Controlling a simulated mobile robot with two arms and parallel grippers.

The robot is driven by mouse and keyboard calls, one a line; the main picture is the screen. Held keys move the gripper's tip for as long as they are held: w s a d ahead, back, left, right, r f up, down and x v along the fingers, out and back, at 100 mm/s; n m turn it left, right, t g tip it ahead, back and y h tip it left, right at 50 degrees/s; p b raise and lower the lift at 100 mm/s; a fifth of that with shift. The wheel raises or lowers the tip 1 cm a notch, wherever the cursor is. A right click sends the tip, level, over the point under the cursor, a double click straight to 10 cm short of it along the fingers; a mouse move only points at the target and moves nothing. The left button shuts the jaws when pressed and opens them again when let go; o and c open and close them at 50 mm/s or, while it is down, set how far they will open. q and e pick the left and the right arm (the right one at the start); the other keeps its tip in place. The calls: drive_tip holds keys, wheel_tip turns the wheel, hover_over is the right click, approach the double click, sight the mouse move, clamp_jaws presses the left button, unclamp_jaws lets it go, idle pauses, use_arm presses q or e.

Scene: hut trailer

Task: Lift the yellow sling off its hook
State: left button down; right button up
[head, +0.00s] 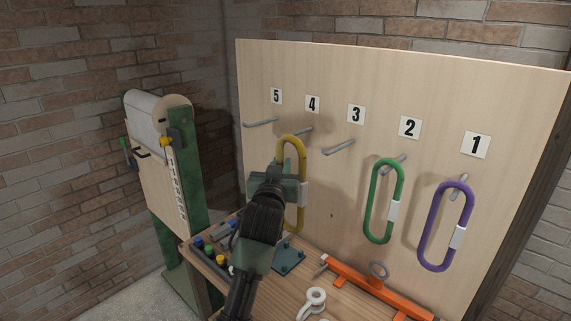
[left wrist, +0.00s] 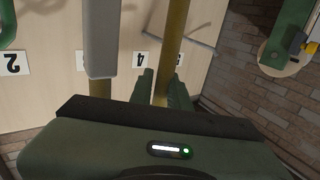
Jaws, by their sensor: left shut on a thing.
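The yellow sling (head: 302,160) is a long upright loop with a pale grey sleeve on its right strand, at the hook (head: 306,130) under label 4. Its top meets the hook's tip; I cannot tell whether it still bears on it. My left gripper (head: 284,182) is shut on the sling's left strand. In the left wrist view, the strand (left wrist: 173,40) runs between the fingers (left wrist: 163,88), and the grey sleeve (left wrist: 101,38) of the other strand stands beside them. The arm hides part of the sling's left side. My right gripper is out of view.
A green sling (head: 370,205) hangs at hook 2 and a purple sling (head: 432,225) at hook 1. Hooks 3 (head: 339,147) and 5 (head: 260,123) are empty. The bench (head: 270,300) below carries an orange bar (head: 375,290), a white ring-ended piece (head: 313,299) and several small items.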

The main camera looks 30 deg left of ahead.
use_arm(q)
drive_tip(key=s+a, duration=0.2)
drive_tip(key=s, duration=1)
drive_tip(key=shift+a, duration=0.15)
idle(0.3)
drive_tip(key=shift+w, duration=0.1)
